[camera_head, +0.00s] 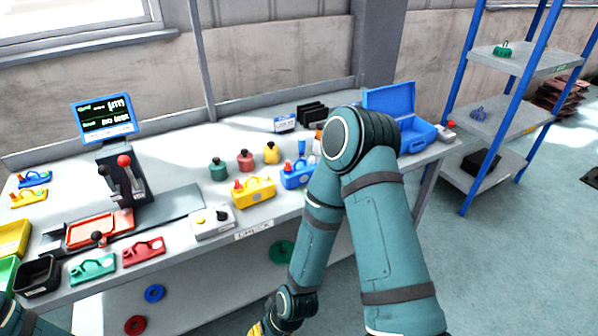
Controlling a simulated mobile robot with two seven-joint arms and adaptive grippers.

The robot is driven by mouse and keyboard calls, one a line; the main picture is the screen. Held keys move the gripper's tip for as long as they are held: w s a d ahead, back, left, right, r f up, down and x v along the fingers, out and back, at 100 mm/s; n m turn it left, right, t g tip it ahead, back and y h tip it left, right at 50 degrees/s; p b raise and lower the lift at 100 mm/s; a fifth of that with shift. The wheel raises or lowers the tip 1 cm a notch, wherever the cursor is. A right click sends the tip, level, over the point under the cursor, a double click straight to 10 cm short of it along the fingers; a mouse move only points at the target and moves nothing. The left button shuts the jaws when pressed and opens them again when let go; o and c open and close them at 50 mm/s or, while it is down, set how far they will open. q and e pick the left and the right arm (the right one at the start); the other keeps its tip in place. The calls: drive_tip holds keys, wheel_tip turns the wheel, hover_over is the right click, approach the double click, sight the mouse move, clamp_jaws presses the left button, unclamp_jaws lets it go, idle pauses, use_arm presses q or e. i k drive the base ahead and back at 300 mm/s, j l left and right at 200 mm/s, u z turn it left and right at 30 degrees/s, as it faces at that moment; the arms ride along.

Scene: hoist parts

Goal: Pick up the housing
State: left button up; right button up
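Several coloured parts on the workbench could be the housing; I cannot tell which one is meant. A yellow block-like part (253,193) with a red knob and a blue one (297,175) stand near the bench's front edge. A flat green part (93,268) and a flat red part (143,251) lie at the front left. My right arm bends across the middle, and its wrist reaches down to the bottom edge, in front of the bench. A bit of yellow shows at the wrist's end; its gripper is mostly cut off. My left gripper is out of view.
The bench (178,150) also holds a screen (104,118), a lever stand (122,180), an orange tray (98,231), a black bin (38,275), small green, red and yellow pieces, and an open blue case (418,134). A blue-framed shelf (507,62) stands right. Open floor lies at right.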

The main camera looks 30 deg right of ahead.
sight(300, 174)
drive_tip(key=i+l+z, duration=0.2)
drive_tip(key=l, duration=0.3)
drive_tip(key=i+l+z, duration=0.25)
drive_tip(key=i+l, duration=0.15)
drive_tip(key=k+l, duration=0.15)
drive_tip(key=k, duration=0.25)
drive_tip(key=i, duration=0.5)
drive_tip(key=z, duration=0.05)
